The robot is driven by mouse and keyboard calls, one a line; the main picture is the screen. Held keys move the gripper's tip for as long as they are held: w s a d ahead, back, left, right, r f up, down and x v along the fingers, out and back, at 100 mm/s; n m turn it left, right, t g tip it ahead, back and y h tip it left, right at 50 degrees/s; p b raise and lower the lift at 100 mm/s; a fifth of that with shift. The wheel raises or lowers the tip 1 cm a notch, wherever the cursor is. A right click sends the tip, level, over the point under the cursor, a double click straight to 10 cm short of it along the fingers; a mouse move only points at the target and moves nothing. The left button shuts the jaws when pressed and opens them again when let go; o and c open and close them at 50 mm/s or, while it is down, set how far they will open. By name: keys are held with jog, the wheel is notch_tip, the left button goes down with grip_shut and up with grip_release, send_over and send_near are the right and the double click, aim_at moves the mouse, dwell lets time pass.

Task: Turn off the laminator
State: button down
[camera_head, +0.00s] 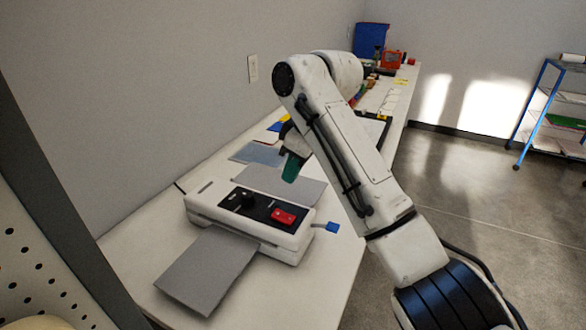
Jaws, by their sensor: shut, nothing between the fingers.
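The laminator (278,246) is a low white box on the long table, with a black panel on top. The panel carries a black knob (247,198) and a red rocker switch (284,216) at its right end. I cannot tell which way the switch is tipped. My gripper (290,178) points down with teal fingertips, shut and empty. In the picture it is just above the red switch, apart from it, over the laminator's back side. My arm comes in from the right and hides part of the table behind.
A grey sheet (208,270) sticks out of the laminator's front, and another (280,184) lies behind it. A blue plug-like piece (333,227) is at its right end. The white table (318,275) runs along the wall. A blue-framed shelf cart (531,110) stands far right on open floor.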

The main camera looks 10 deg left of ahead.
aim_at(278, 213)
jog(key=x, duration=1)
jog(key=shift+s+d+f, duration=0.15)
jog(key=shift+d+f, duration=0.15)
jog(key=shift+f, duration=0.15)
jog(key=shift+f, duration=0.2)
jog(key=shift+d+p, duration=0.1)
jog(key=shift+p, duration=0.3)
jog(key=shift+s+d+p, duration=0.3)
jog(key=shift+d+p, duration=0.35)
jog(key=shift+p, duration=0.05)
jog(key=shift+r, duration=0.15)
jog(key=shift+r+p, duration=0.25)
jog(key=shift+p, duration=0.1)
jog(key=r+p, duration=0.4)
jog(key=shift+d, duration=0.2)
jog(key=b+v, duration=0.1)
jog(key=v, duration=0.8)
jog(key=shift+d+r, duration=0.15)
jog(key=shift+d, duration=0.15)
